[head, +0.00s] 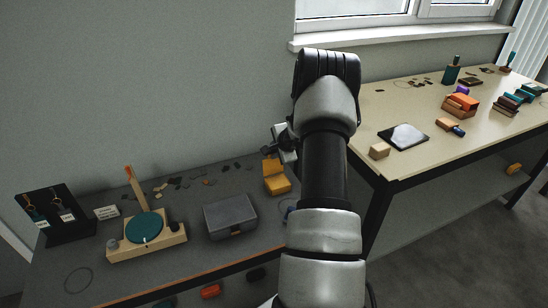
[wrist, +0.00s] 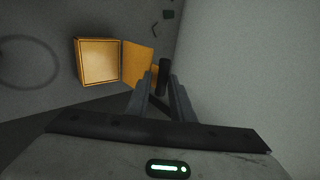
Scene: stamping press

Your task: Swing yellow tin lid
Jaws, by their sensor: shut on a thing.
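The yellow tin (head: 278,185) stands on the dark bench with its lid (head: 269,166) raised at the back. In the wrist view the square tin (wrist: 98,62) is at the upper left, and its lid (wrist: 137,62) stands open along the tin's right side. My gripper (wrist: 161,80) is shut at the lid's outer edge, with a short dark cylindrical piece between the fingertips; exactly how it joins the lid is unclear. In the head view my gripper (head: 284,143) is just above and right of the lid, partly hidden by my arm.
A grey metal box (head: 230,217) and a wooden turntable with a green disc (head: 145,227) stand left of the tin. Small dark pieces (head: 180,184) lie behind them. A pale table (head: 400,100) with blocks and books stands right; the wall is close behind.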

